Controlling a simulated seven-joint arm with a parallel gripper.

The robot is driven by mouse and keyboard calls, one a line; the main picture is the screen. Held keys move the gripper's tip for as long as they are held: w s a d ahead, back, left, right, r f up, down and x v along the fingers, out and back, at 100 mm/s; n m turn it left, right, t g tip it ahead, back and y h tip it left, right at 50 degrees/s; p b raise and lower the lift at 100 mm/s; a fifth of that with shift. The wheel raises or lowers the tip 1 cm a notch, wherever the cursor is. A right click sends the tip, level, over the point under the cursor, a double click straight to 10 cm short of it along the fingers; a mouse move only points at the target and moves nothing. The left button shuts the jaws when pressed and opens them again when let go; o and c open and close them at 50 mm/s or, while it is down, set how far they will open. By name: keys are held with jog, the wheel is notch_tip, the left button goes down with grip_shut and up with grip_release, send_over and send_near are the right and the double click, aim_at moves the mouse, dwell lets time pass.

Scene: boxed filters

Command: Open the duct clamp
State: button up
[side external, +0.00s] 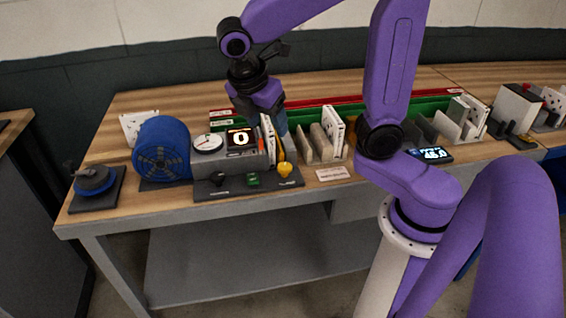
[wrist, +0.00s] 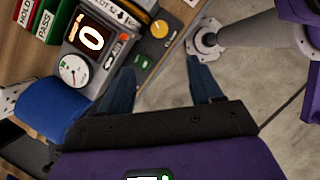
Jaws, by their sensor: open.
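A grey test unit (side external: 205,165) stands on the bench with a round dial, a display reading 0 and a blue ribbed drum (side external: 161,150) at its left. A yellow knob (side external: 284,169) sits at its right front; it also shows in the wrist view (wrist: 159,28). A small orange-red part (side external: 261,146) is on the unit's right side. I cannot tell for sure which part is the duct clamp. My gripper (side external: 281,122) is above and behind the unit's right end, pointing down. In the wrist view its two blue fingers (wrist: 162,88) are apart with nothing between them.
A white panel (side external: 268,135) stands upright at the unit's right end. Several panels stand in racks (side external: 325,142) farther right. Red and green trays (side external: 345,110) run behind. A black pad with a blue disc (side external: 95,182) lies at the left. Bare floor lies beyond the front edge.

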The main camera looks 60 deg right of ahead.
aim_at(284, 166)
jog(key=x, duration=1.7)
jog(key=shift+w+d+f, duration=0.1)
jog(key=shift+d+f, duration=0.05)
